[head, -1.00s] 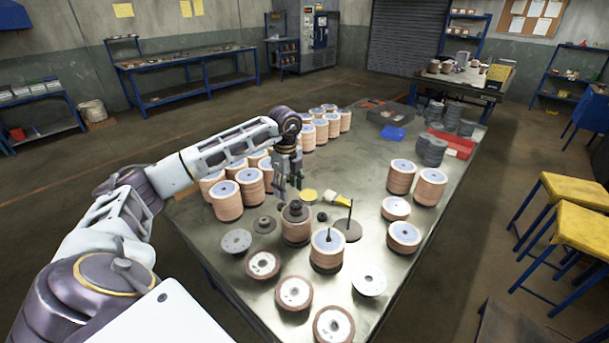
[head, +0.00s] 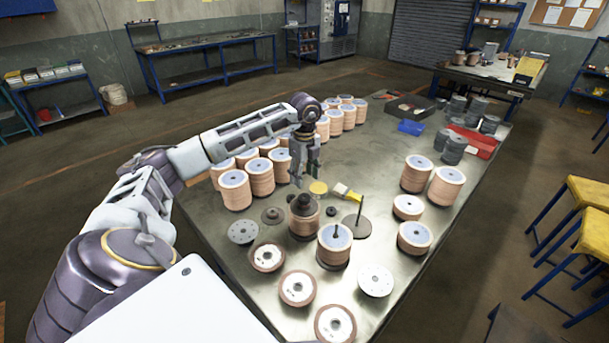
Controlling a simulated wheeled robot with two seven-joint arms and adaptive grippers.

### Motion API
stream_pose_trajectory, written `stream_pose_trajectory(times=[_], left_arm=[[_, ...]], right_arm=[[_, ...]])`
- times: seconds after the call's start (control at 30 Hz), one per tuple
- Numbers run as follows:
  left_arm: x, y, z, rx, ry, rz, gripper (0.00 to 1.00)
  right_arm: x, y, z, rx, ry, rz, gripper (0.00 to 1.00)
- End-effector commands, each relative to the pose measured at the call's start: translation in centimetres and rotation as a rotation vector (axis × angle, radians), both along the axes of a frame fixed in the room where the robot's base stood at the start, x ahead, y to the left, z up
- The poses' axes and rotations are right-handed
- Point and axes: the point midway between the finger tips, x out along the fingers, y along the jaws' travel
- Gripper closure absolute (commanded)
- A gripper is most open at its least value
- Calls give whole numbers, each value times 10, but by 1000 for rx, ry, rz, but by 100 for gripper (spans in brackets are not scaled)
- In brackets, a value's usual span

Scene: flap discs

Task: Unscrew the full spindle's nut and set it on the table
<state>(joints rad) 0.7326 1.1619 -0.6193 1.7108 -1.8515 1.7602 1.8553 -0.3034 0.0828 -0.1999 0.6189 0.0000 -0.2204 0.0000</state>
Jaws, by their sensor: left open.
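The full spindle (head: 304,224) is a stack of tan flap discs near the middle of the table. A dark nut (head: 305,203) sits on its top. My left gripper (head: 306,178) is open and points down, just above and behind the nut in the picture. It looks empty and apart from the nut. Another disc stack (head: 334,250) with a thin rod through its top stands in front to the right. A bare rod on a dark round base (head: 356,222) stands to the right. My right gripper is not in view.
Tall disc stacks (head: 235,190) crowd the table's left side, close to my left arm. Loose discs (head: 297,288) lie along the front. A yellow-handled brush (head: 346,192) and a yellow round lid (head: 318,188) lie behind the spindle. Bare tabletop (head: 385,170) shows toward the back right.

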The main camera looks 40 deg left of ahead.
Motion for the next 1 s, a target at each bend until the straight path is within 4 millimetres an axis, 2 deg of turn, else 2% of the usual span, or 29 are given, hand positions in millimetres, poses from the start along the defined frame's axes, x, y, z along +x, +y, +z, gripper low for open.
stream_pose_trajectory(times=[0.4,1.0], left_arm=[[0,0,-18,0,1,0,46],[0,0,-47,0,0,0,46]], right_arm=[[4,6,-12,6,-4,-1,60],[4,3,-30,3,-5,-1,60]])
